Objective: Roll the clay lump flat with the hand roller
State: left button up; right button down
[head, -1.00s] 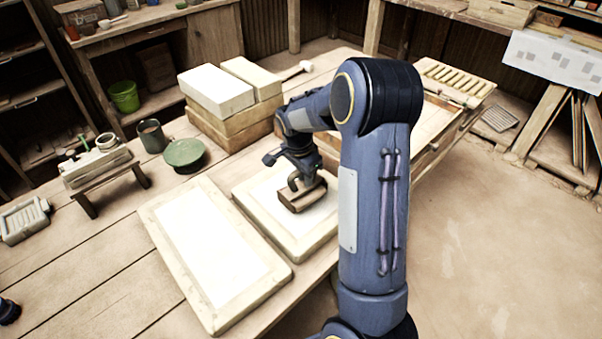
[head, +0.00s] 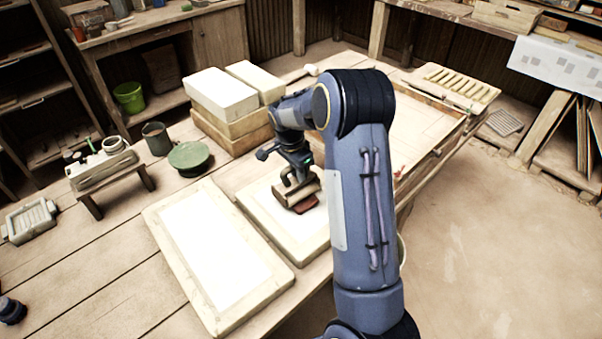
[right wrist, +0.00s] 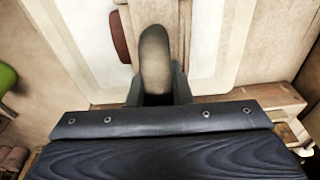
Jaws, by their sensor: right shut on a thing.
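My right gripper (head: 298,182) is shut on the hand roller (head: 304,192), a brown wooden cylinder with a handle. In the right wrist view the roller's rounded handle (right wrist: 154,58) stands between the fingers (right wrist: 154,88). The reddish-brown clay lump (head: 308,206) lies on the white-topped board (head: 262,234), partly hidden by the roller. It also shows in the right wrist view (right wrist: 120,36), right beside the roller; whether they touch I cannot tell. A dark piece (head: 12,310) at the lower left edge seems to be my left gripper; its jaws cannot be made out.
A second white-topped board (head: 215,250) lies to the left. Stacked pale blocks (head: 220,92) stand behind, with a green round lid (head: 190,157), a mug (head: 156,138) and a small bench (head: 100,168). A wooden frame (head: 432,125) is behind my right arm.

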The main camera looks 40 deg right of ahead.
jog(key=shift+s+f+b, duration=0.25)
jog(key=shift+s+b, duration=0.3)
jog(key=shift+s, duration=1.9)
jog(key=shift+w+r, duration=0.15)
jog(key=shift+w, duration=0.85)
jog(key=shift+w+d, duration=0.1)
jog(key=shift+w, duration=0.35)
jog(key=shift+w+f, duration=0.25)
jog(key=shift+w, duration=0.8)
notch_tip(320, 180, up, 7)
jog(key=p, duration=0.5)
jog(key=shift+r+p, duration=0.15)
jog(key=shift+p, duration=0.15)
